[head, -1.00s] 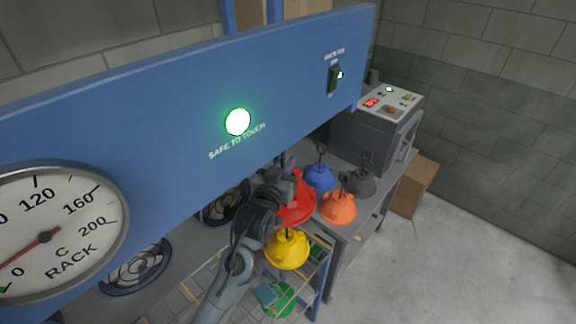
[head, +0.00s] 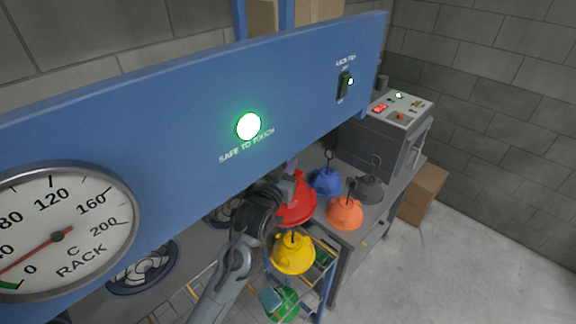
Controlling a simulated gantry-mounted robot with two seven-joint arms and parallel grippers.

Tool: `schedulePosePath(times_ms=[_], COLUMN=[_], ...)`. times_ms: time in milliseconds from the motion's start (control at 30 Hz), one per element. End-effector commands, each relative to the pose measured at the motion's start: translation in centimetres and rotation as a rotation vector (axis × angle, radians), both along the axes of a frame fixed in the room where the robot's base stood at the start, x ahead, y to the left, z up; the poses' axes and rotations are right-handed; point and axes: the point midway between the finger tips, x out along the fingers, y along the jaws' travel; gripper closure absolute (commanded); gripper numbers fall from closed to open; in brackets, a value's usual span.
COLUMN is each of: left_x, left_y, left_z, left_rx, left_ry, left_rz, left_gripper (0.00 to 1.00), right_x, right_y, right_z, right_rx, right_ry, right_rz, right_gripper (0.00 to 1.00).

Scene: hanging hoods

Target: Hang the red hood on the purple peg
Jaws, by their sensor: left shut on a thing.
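The red hood (head: 298,207) is a dome in the middle of the head view, partly hidden behind my left gripper. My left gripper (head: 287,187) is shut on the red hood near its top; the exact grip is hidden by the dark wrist. My right gripper is not in view.
A blue panel (head: 190,110) with a lit green lamp and a dial crosses the view above the arm. Blue (head: 326,182), orange (head: 345,214) and dark grey (head: 369,189) hoods stand on the bench to the right. Yellow (head: 294,256) and green (head: 284,304) hoods are lower down.

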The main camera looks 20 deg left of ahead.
Motion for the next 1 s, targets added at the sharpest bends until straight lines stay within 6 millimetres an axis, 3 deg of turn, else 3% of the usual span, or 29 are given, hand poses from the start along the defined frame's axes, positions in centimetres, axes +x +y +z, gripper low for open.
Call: schedulePosePath(times_ms=[1000], left_x=[0.0], left_y=[0.0], left_z=[-1.2], left_rx=[0.0], left_ry=[-0.003], left_rz=[0.0], left_gripper=[1.0], right_x=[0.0], right_y=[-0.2], right_z=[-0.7], right_rx=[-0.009], right_ry=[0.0], right_rz=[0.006], right_gripper=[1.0])
